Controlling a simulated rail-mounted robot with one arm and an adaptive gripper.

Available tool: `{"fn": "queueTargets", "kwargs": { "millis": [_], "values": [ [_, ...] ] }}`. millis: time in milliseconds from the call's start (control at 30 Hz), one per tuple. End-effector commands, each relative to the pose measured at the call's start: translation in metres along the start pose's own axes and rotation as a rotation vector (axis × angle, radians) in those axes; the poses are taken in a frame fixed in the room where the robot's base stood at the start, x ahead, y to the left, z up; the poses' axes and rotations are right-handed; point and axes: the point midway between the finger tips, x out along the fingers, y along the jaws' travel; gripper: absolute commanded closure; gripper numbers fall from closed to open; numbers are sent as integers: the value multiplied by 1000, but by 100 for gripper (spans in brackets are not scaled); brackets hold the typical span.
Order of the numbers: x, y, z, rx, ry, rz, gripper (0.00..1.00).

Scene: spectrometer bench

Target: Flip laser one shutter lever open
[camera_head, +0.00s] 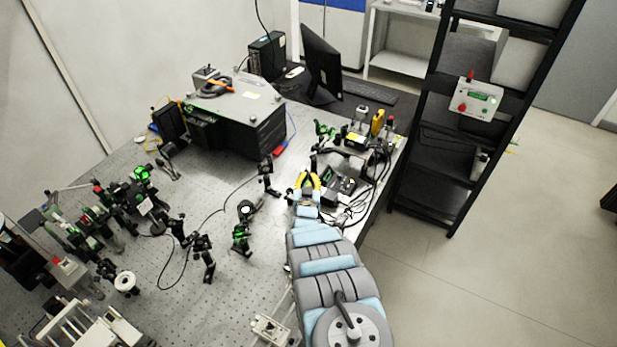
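My gripper (308,178), with yellow fingers, is over the right part of the optical bench (225,280). Its two fingers stand apart with a gap between them, and I see nothing held in it. Just beyond its tips stands a dark post-mounted optic (313,156). A dark box with a small display (340,184) sits close to its right. Laser-like units (355,138) with yellow and red parts stand farther back on the right. The shutter lever is too small to make out, and I cannot tell which unit is laser one.
A large dark box with a grey top (240,105) stands at the back. Several post-mounted optics, one at the centre (241,238), crowd the left and middle. Loose cables (365,195) lie at the right edge. A monitor (321,62) and black shelf (437,165) stand beyond.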

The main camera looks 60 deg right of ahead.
Motion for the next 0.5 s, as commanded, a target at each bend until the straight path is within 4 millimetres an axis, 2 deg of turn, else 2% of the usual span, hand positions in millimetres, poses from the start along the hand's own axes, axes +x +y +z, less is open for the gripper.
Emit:
{"fn": "queueTargets", "kwargs": {
  "millis": [500],
  "values": [
    [12,1,0,1,1,0,100]
  ]
}}
